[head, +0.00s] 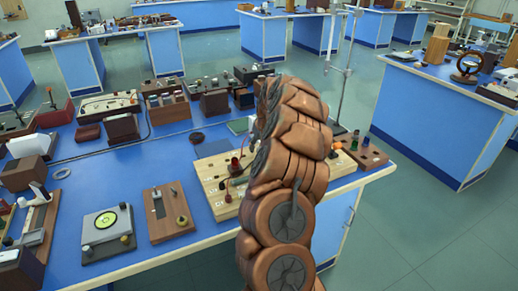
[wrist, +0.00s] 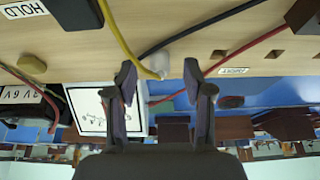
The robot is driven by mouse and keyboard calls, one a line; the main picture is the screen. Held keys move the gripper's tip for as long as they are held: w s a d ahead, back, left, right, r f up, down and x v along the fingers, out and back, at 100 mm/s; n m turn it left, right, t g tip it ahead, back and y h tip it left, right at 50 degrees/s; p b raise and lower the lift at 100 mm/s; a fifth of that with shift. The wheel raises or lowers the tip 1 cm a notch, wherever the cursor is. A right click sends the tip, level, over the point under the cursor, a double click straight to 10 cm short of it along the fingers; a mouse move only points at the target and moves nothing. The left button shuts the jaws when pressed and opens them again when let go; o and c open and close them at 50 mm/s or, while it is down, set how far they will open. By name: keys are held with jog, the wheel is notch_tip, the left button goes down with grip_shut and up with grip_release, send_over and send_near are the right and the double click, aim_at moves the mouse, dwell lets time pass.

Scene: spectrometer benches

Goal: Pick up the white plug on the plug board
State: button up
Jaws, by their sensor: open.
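The white plug (wrist: 170,54) stands on the pale wooden plug board (wrist: 225,20), which fills the top of the wrist view. My gripper (wrist: 160,74) is open, with its two dark fingers apart on either side of the plug in the picture. I cannot tell whether the plug is fully between the fingertips. In the head view the plug board (head: 208,183) lies near the bench's front edge, and my arm covers its middle. The white plug and my gripper are hidden there.
A yellow cable (wrist: 118,32), a black cable (wrist: 200,28) and a red cable (wrist: 248,45) run close around the plug. A brown block (wrist: 303,15) sits to the right. A small wooden board (head: 167,213) lies left of the plug board on the blue bench.

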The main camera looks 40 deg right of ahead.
aim_at(259, 147)
jog(key=shift+w+f, duration=0.1)
jog(key=shift+f, duration=0.2)
jog(key=shift+c, duration=0.4)
grip_shut()
jog(key=shift+r, duration=0.15)
notch_tip(259, 147, up, 13)
jog(key=b, duration=0.1)
dwell(0.7)
